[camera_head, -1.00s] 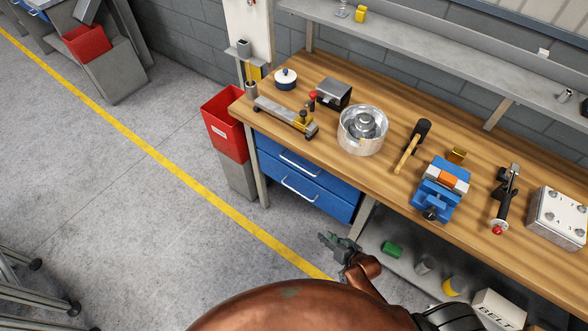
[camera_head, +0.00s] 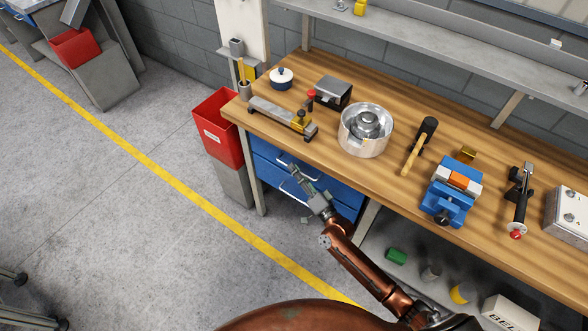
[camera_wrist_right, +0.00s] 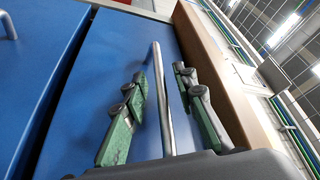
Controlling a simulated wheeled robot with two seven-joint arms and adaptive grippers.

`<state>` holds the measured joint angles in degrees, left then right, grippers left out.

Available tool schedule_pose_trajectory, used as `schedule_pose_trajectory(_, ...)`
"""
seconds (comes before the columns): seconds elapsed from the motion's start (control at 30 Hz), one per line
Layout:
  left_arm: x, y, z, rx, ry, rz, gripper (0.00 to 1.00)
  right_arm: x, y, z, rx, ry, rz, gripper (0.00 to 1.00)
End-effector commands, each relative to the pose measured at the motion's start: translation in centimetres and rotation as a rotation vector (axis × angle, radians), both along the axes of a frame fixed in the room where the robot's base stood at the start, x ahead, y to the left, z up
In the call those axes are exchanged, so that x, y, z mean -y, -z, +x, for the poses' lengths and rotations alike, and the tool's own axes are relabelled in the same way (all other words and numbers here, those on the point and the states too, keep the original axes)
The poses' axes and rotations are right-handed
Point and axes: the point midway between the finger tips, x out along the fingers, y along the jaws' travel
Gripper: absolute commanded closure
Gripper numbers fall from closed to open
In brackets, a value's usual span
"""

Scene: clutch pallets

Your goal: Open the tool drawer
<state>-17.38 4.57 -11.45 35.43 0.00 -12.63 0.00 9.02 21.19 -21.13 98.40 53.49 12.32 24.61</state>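The blue tool drawers sit under the left end of the workbench, an upper drawer (camera_head: 265,152) and a lower drawer (camera_head: 268,178), each with a pale bar handle. Both look shut. My right gripper (camera_head: 298,174) is in front of the drawers and partly covers their fronts. In the right wrist view, the drawer handle (camera_wrist_right: 158,95) nearest the wooden bench edge runs between the green-padded fingers of my right gripper (camera_wrist_right: 160,78). The fingers are apart, with a visible gap on each side of the bar. My left gripper is not in view.
The wooden bench top (camera_head: 390,190) carries a metal bowl (camera_head: 365,130), a mallet (camera_head: 420,145) and a blue vise (camera_head: 448,195). A red bin (camera_head: 217,130) stands left of the drawers. A lower shelf with small items is at right.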

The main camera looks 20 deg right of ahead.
Motion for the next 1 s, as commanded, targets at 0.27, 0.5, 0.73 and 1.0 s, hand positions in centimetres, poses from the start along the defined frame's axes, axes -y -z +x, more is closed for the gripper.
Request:
schedule_pose_trajectory(0.27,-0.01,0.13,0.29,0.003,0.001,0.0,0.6,-0.36,-0.23,1.15,-0.001,0.001,0.0,0.74)
schedule_pose_trajectory(0.5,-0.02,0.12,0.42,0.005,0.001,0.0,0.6,-0.37,-0.22,1.12,-0.001,0.001,0.0,0.8)
schedule_pose_trajectory(0.73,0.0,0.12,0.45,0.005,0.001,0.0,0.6,-0.36,-0.21,1.1,-0.001,0.001,-0.001,0.95)
schedule_pose_trajectory(1.0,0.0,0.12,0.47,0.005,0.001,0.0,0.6,-0.35,-0.2,1.1,-0.001,0.001,-0.001,1.0)
